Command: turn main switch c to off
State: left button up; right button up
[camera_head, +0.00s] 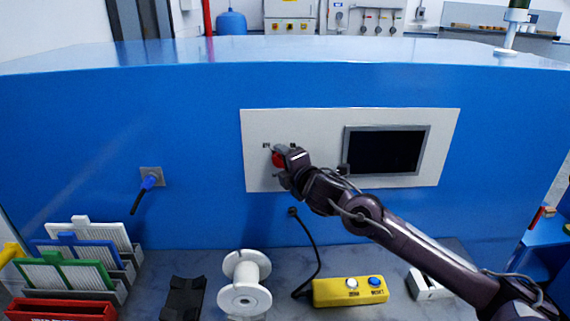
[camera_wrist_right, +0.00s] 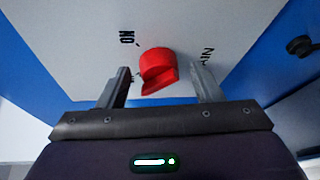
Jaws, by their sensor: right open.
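The red rotary main switch (camera_head: 278,159) sits on the left part of a light grey panel (camera_head: 300,125) on the blue machine front. In the right wrist view the red knob (camera_wrist_right: 157,70) shows between the two fingers, with dark letter marks on the panel beside it. My right gripper (camera_head: 282,162) is open at the switch, and it also shows in the right wrist view (camera_wrist_right: 160,88) with gaps on both sides of the knob. In the head view my gripper partly hides the switch. My left gripper is not in view.
A dark screen (camera_head: 385,150) is on the same panel. Below stand a white spool (camera_head: 245,285), a yellow button box (camera_head: 350,291) with a cable, and a rack of coloured plates (camera_head: 75,262).

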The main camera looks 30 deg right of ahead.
jog(key=b+v, duration=0.2)
jog(key=v, duration=0.5)
jog(key=shift+s, duration=0.4)
dwell(0.4)
